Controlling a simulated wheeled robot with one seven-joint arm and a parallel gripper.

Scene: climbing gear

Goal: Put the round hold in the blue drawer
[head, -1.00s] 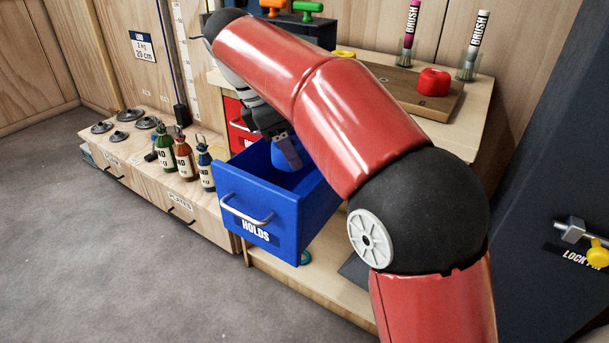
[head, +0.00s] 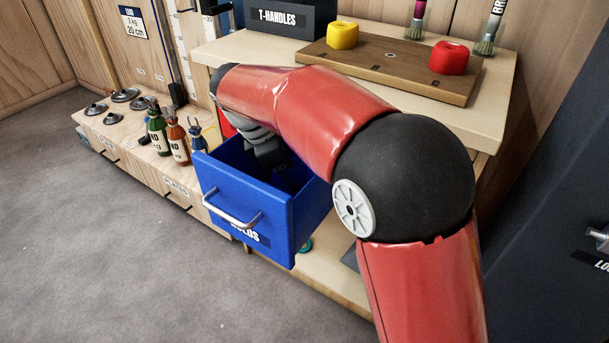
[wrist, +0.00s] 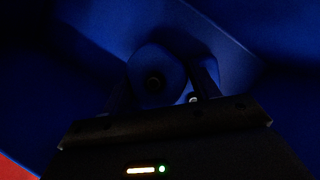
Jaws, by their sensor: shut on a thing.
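The blue drawer (head: 238,205) is pulled open, with a silver handle and a partly covered label on its front. My gripper (head: 284,176) reaches down inside it, and its fingertips are dark and hard to see in the head view. In the wrist view my gripper is shut on the round hold (wrist: 152,80), a blue rounded piece with a dark central hole. The hold is between the two fingers, inside the drawer's blue walls. The dim light does not show whether it touches the drawer floor. In the head view the hold is hidden.
A yellow hold (head: 343,34) and a red hold (head: 449,58) sit on a wooden board (head: 390,70) on the bench above. A dark T-handles box (head: 285,18) stands behind. Bottles (head: 178,143) and weight plates (head: 126,95) stand on the low cabinet at left.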

